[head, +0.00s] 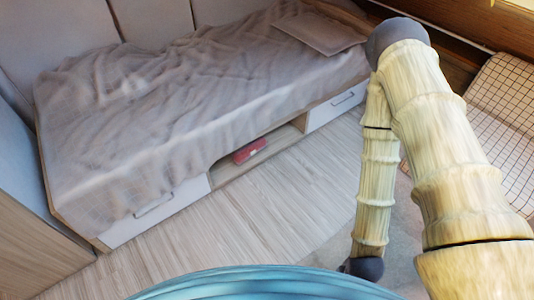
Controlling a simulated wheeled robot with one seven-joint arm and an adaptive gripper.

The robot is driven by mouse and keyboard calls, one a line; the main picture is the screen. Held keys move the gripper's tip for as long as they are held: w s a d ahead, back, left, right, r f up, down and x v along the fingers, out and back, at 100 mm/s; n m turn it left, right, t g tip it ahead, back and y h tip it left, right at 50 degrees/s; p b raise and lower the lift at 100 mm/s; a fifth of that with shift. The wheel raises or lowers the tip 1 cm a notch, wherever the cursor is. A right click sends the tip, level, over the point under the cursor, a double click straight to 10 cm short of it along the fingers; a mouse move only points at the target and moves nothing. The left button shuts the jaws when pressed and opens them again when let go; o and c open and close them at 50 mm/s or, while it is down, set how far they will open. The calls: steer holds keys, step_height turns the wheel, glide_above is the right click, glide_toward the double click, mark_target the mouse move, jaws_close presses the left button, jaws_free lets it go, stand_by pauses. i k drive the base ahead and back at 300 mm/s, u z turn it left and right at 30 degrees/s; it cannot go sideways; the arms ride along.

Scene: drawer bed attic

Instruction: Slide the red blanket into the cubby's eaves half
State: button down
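The red blanket (243,154) is a small folded bundle with a pale patch on its front. It lies inside the open cubby (225,178) in the bed's front, around the middle of the opening. The cubby's floor shows in front of it, and the bed's overhang and cover shade the back. I cannot tell which half is the eaves half. My arm rises at the right, bends at a dark joint, and comes down to another dark joint near the floor. My gripper is not visible, and nothing is seen touching the blanket.
A white drawer (155,211) is left of the cubby and another white drawer (338,105) is right of it, both shut with handles. A rumpled grey cover (180,95) lies on the bed. The wood floor (270,205) before the cubby is clear. A checked cushion (505,110) is at right.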

mark_target(252, 149)
steer(key=z, duration=0.1)
steer(key=i, duration=1.3)
steer(key=u, duration=0.75)
